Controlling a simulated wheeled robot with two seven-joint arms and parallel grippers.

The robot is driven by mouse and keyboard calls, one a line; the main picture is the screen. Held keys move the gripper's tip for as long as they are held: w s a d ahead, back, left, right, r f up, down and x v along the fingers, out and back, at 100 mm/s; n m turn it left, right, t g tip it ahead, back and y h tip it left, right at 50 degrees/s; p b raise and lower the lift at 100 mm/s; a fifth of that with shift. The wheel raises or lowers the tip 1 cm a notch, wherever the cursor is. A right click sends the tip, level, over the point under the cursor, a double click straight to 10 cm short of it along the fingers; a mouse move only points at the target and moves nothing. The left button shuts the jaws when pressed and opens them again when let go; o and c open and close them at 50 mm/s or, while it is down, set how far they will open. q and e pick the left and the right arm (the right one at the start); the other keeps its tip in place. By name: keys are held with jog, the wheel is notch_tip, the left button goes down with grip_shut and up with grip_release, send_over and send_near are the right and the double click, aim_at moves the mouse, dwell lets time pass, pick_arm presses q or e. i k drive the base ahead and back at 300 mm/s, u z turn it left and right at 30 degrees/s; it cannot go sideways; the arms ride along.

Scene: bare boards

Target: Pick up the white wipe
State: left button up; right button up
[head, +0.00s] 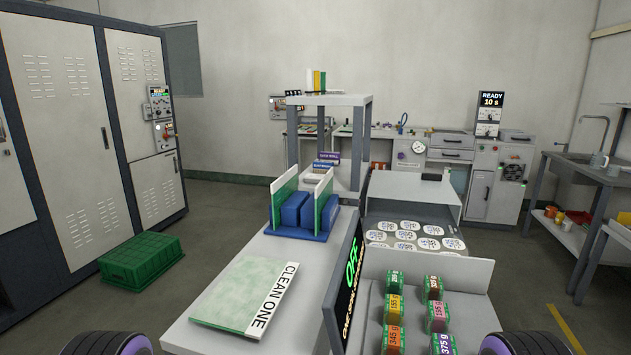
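I cannot make out a white wipe with certainty in the head view. A flat pale-green board (235,296) with a white edge strip reading "CLEAN ONE" lies on the near grey bench (190,335). Behind it a blue rack (297,234) holds green-and-white boards upright, with blue blocks between and beside them. Only dark, purple-ringed rounded parts of my arms show at the bottom left and bottom right corners. Neither gripper is in view.
A dark display (347,280) stands at the bench's right edge. Right of it, several labelled small boxes (393,310) stand in a grey tray, with round white labelled items (408,226) behind. A tall stand (328,99) rises behind the rack. A green crate (141,259) sits on the floor left.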

aim_at(316, 179)
jog(key=u, duration=0.05)
jog(key=k, duration=0.5)
jog(key=u, duration=2.5)
jog(key=i, duration=2.75)
jog(key=z, duration=2.2)
jog(key=i, duration=2.35)
